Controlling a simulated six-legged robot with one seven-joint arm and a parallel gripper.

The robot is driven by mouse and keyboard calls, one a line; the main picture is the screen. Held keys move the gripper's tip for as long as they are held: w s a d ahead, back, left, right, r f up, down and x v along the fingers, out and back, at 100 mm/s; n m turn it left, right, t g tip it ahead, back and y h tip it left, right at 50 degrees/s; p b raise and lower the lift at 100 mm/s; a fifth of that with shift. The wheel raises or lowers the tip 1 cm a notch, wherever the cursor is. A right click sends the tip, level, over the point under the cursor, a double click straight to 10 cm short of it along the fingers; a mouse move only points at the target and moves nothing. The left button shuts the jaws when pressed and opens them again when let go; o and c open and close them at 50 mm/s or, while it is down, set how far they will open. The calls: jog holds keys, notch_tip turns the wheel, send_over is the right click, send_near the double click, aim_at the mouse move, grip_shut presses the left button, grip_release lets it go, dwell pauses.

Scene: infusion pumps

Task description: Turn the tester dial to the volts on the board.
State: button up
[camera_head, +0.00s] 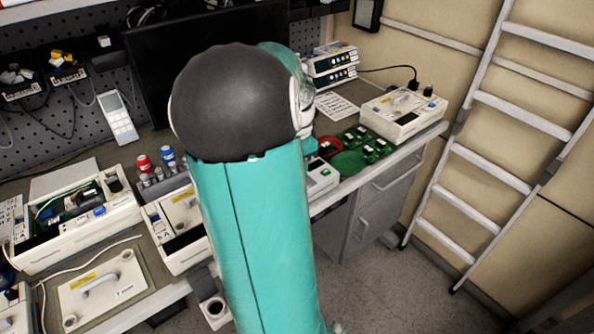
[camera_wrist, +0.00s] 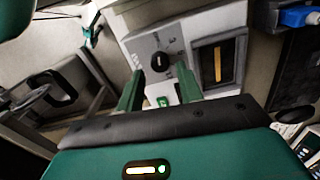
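Beside the dial panel is a dark window (camera_wrist: 217,64) with a yellow-orange strip. In the head view my arm hides my gripper and the dial. I cannot make out a voltage on any board.
In the head view, white pump units (camera_head: 80,215) and an open-topped case (camera_head: 182,228) stand on the bench at left. Green boards (camera_head: 366,146), a white device (camera_head: 404,112) and a paper sheet (camera_head: 338,107) lie at right. A ladder (camera_head: 510,110) leans on the right wall.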

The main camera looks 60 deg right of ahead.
notch_tip(320, 180, down, 2)
jog(key=shift+f, duration=0.15)
jog(key=shift+c, duration=0.8)
jog(key=c, duration=0.6)
jog(key=m, duration=0.7)
jog(key=shift+w, duration=0.1)
jog(key=m, duration=0.8)
jog(key=o, duration=0.8)
jog(key=shift+m, duration=0.3)
